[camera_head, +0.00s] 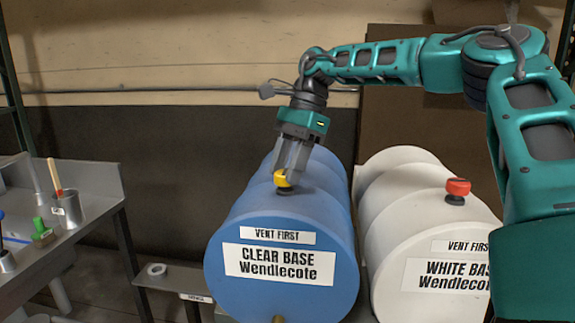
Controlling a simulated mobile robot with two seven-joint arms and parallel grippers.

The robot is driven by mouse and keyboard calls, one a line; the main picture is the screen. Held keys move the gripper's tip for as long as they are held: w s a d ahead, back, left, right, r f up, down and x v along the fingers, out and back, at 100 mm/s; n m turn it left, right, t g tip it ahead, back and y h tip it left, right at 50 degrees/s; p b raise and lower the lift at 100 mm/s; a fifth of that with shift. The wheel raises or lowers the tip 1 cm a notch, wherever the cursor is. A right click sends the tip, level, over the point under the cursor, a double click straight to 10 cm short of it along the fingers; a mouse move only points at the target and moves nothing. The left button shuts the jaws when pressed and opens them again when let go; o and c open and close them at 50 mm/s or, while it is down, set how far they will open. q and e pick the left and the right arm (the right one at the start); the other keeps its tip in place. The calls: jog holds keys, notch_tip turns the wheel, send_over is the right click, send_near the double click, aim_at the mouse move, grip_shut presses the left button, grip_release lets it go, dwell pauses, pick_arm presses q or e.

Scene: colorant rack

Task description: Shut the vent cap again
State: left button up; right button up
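A yellow vent cap (281,179) sits on a dark neck on top of the blue drum (285,222), which is labelled CLEAR BASE Wendlecote and VENT FIRST. My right gripper (289,172) points down at this cap, with its grey fingers close around it and partly covering it. I cannot tell whether the fingers press on the cap or only stand beside it. A red vent cap (458,187) sits on a dark neck on the white drum (405,220), labelled WHITE BASE. My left gripper is not in view.
A grey metal bench (95,215) at the left holds a metal cup (66,211) with a red-tipped wooden stick and a green item (42,232). My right arm passes above the white drum.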

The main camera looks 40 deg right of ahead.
jog(key=c, duration=0.5)
